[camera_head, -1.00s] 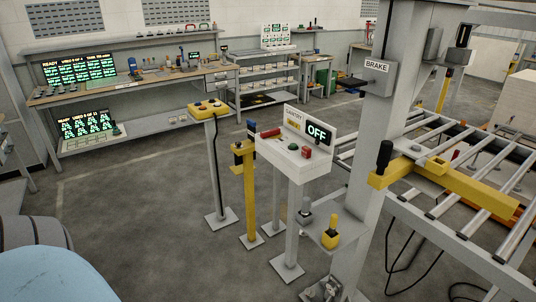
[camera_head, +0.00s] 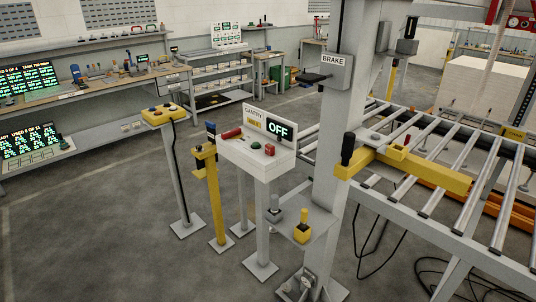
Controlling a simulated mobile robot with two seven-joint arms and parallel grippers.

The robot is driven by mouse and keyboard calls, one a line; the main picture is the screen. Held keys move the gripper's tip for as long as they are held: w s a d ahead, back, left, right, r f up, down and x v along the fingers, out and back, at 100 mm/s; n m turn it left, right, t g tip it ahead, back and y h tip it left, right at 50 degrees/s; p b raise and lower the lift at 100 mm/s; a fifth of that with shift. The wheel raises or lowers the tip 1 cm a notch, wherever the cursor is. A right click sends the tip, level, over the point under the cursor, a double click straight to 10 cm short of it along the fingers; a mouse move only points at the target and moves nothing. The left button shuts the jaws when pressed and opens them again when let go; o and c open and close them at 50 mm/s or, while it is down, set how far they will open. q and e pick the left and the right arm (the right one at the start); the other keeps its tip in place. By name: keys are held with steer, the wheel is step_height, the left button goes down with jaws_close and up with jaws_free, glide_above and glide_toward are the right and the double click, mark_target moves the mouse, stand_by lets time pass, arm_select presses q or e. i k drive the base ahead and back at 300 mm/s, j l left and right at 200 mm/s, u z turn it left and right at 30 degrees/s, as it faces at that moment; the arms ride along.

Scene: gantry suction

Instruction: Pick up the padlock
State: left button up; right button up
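I cannot make out a padlock for certain. Either is too small to identify surely. A red item (camera_head: 231,133) lies on the left of the white gantry console (camera_head: 255,158), whose display reads OFF. Neither of my grippers is in view.
A yellow-topped pedestal (camera_head: 160,114) and a yellow post (camera_head: 217,200) stand left of the console. The grey gantry post (camera_head: 333,170) and roller conveyor (camera_head: 440,165) fill the right. Cables lie on the floor at the lower right. Open floor (camera_head: 90,240) lies at the left.

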mark_target(269, 149)
steer(key=i+l+z, duration=0.25)
steer(key=i+l, duration=1.2)
steer(key=l, duration=0.1)
